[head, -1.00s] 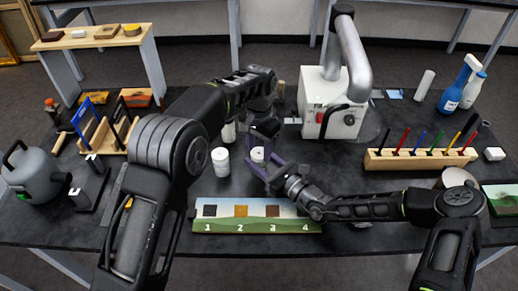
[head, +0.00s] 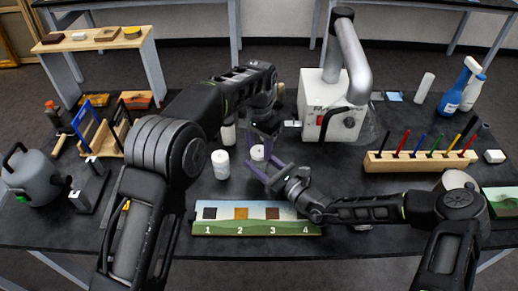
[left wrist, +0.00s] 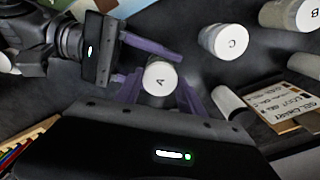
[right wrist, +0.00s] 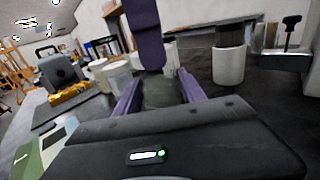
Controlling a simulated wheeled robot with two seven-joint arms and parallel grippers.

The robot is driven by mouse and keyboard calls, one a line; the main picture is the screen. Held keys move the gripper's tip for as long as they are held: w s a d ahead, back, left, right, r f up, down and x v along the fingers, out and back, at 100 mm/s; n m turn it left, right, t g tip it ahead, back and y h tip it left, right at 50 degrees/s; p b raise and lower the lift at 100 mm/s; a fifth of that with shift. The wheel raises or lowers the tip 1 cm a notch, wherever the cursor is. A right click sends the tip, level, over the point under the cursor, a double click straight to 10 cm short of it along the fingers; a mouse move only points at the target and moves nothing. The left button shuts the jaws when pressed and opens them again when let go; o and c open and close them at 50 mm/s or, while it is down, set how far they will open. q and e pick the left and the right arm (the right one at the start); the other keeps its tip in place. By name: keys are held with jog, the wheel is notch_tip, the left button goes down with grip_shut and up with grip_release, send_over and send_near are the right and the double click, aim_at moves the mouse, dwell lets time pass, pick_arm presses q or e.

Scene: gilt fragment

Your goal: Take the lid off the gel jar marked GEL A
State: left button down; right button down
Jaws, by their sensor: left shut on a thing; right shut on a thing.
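The gel jar marked A (head: 258,153) stands on the dark bench; its white lid (left wrist: 160,78) shows the letter A in the left wrist view. My left gripper (head: 265,142) comes from above and is shut on the lid, one finger on each side. My right gripper (head: 262,165) reaches in low from the right and is shut on the jar's body (right wrist: 160,92), dim between its fingers in the right wrist view. The fingers hide much of the jar, and I cannot tell whether lid and body are apart.
A jar marked C (left wrist: 236,40) and a jar marked B (left wrist: 290,14) stand close by. A numbered swatch board (head: 255,228) lies in front. A white machine with a grey duct (head: 332,98) stands behind, and a pen rack (head: 420,161) is at the right.

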aim_at(259, 151)
pick_arm(q)
jog(key=shift+r, duration=0.15)
jog(key=shift+r, duration=1.95)
pick_arm(e)
jog(key=c, duration=0.6)
grip_release()
pick_arm(q)
jog(key=shift+f, duration=0.2)
pick_arm(e)
jog(key=shift+s+d+f, duration=0.1)
jog(key=shift+s+d, duration=0.3)
jog(key=shift+d, duration=0.1)
pick_arm(q)
jog(key=shift+f+b, duration=0.95)
jog(key=shift+b, duration=0.2)
pick_arm(e)
jog(key=v, duration=1)
jog(key=shift+s+d, duration=0.2)
jog(key=shift+s, duration=0.15)
